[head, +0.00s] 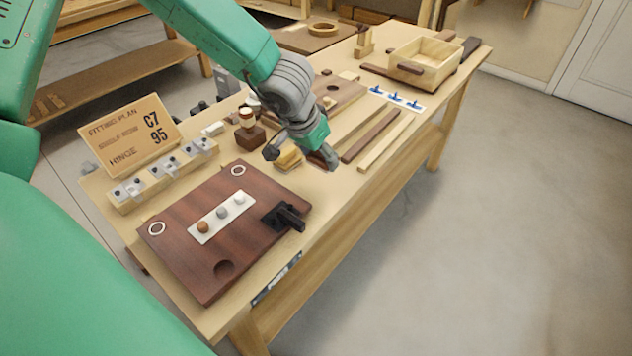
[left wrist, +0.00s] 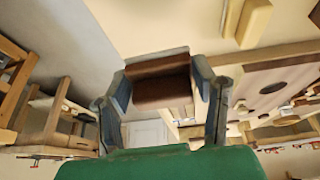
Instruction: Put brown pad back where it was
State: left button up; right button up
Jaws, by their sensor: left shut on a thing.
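My left gripper (head: 302,157) is above the bench, beyond the dark brown board. In the left wrist view its two fingers (left wrist: 163,92) are shut on a brown block (left wrist: 162,92), gripped from both sides. In the head view the fingers mostly hide what they hold. A round brown pad (head: 203,227) sits at the left end of a white strip (head: 213,228) on the dark brown board (head: 187,262), beside a grey pad (head: 222,212) and a white pad (head: 239,199). I cannot tell whether the held block is the task's brown pad. My right gripper is not in view.
Long strips (head: 371,135) and a wooden box (head: 425,62) lie farther right. The floor to the right is clear.

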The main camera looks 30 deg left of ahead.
aim_at(321, 185)
pick_arm(q)
jog(key=f, duration=0.1)
jog(key=d+f+b, duration=0.1)
jog(key=f, duration=0.1)
jog(key=shift+w+f, duration=0.15)
jog(key=f, duration=0.1)
jog(key=f+b, duration=0.1)
jog(key=f, duration=0.1)
jog(key=shift+a+f, duration=0.2)
jog(key=shift+a, duration=0.1)
jog(key=shift+a+f+b, duration=0.2)
jog(key=shift+f+b, duration=0.05)
jog(key=shift+b, duration=0.05)
jog(key=shift+a, duration=0.1)
jog(key=o, duration=1.6)
jog(key=shift+d+r, duration=0.1)
jog(key=shift+d, duration=0.1)
jog(key=shift+o, duration=0.2)
jog(key=shift+d+r, duration=0.1)
jog(key=shift+d, duration=0.2)
jog(key=shift+r, duration=0.15)
jog(key=p+v, duration=0.4)
jog(key=v, duration=0.7)
jog(key=shift+s+r+p, duration=0.25)
jog(key=shift+r+p, duration=0.1)
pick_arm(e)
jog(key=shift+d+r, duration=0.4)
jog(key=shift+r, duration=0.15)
